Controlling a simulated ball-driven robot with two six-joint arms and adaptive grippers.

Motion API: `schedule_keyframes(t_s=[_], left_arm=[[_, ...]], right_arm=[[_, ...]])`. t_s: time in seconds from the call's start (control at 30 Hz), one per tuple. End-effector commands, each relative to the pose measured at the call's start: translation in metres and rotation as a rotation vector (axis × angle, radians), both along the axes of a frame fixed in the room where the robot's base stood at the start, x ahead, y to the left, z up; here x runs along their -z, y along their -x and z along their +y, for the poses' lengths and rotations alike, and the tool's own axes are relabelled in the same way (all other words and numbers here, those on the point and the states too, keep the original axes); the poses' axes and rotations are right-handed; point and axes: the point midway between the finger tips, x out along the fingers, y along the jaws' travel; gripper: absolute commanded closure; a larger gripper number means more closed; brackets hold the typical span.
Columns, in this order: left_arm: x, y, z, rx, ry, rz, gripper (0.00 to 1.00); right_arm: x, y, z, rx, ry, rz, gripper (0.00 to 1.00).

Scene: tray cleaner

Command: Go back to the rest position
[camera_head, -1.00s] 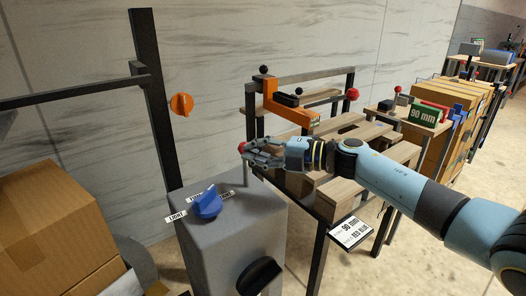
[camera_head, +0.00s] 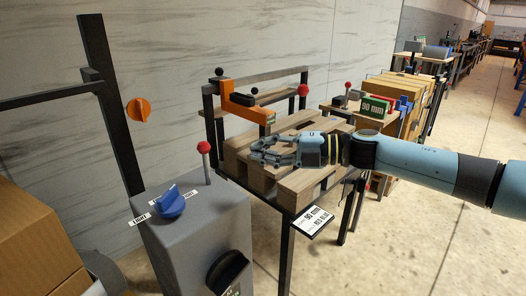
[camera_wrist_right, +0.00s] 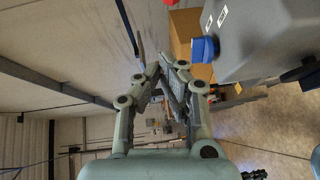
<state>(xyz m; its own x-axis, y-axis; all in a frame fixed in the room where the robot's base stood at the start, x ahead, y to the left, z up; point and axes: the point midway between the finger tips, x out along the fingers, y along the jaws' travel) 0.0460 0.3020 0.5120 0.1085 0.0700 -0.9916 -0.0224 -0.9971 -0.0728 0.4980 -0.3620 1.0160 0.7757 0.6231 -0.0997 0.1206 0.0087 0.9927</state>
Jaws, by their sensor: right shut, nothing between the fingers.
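My right gripper (camera_head: 272,150) is shut and empty in the head view. It hangs in front of the wooden slatted pallet on the table, to the right of the grey machine box (camera_head: 200,230). My light blue right arm comes in from the right edge. In the right wrist view the fingers of the gripper (camera_wrist_right: 152,75) are drawn together with nothing between them. My left gripper is in neither view.
The grey box carries a blue knob (camera_head: 170,203), a red-tipped lever (camera_head: 204,148) and a black handle (camera_head: 228,272). The wooden pallet (camera_head: 310,182) lies on a dark-framed table with an orange bracket (camera_head: 240,108). Cardboard boxes (camera_head: 35,250) stand at left. Floor at lower right is clear.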

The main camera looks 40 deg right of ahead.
Motion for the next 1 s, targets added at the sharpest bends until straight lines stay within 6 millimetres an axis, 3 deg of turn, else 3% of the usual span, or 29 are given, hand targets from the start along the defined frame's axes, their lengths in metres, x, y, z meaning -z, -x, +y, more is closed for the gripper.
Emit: schedule_keyframes(t_s=[0.3,0.57,0.67,0.77,0.87,1.0], left_arm=[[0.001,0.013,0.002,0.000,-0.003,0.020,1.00],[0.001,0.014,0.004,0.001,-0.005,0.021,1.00],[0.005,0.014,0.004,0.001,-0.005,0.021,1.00],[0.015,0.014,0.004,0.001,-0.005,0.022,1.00],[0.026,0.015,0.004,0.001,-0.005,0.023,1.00],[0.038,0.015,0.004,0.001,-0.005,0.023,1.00]], right_arm=[[0.000,0.001,-0.001,0.000,0.000,0.000,1.00],[0.000,0.001,-0.001,0.001,-0.001,0.001,1.00],[0.012,0.005,0.003,0.002,-0.014,0.011,1.00],[0.051,0.016,0.013,0.031,-0.080,0.062,1.00],[0.121,0.031,0.010,0.156,-0.216,0.177,1.00],[0.233,0.066,-0.004,0.427,-0.415,0.385,1.00]])
